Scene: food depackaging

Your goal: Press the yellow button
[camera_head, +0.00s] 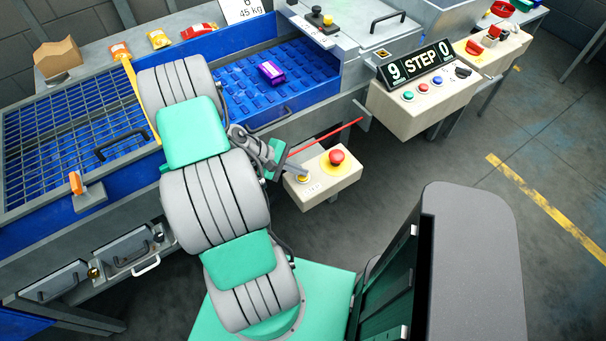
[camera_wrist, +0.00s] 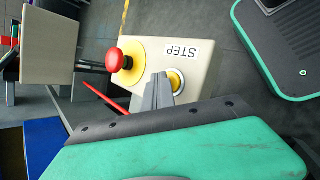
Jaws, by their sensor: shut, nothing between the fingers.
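The yellow button (camera_head: 303,179) sits on the left part of a cream control box, left of a red mushroom button (camera_head: 337,157). In the wrist view the yellow button (camera_wrist: 176,80) shows beside the fingertips, with a label reading STEP near it. My gripper (camera_head: 304,176) is shut and empty, its fingers pointing at the yellow button. In the wrist view my gripper (camera_wrist: 160,78) partly covers the button's edge. I cannot tell whether the tips touch it.
The control box (camera_head: 322,188) juts out from the machine. A red rod (camera_head: 325,136) lies just above it. A display reading 9 STEP 0 (camera_head: 418,66) stands on another panel to the right. A purple package (camera_head: 270,71) lies on the blue conveyor (camera_head: 240,95).

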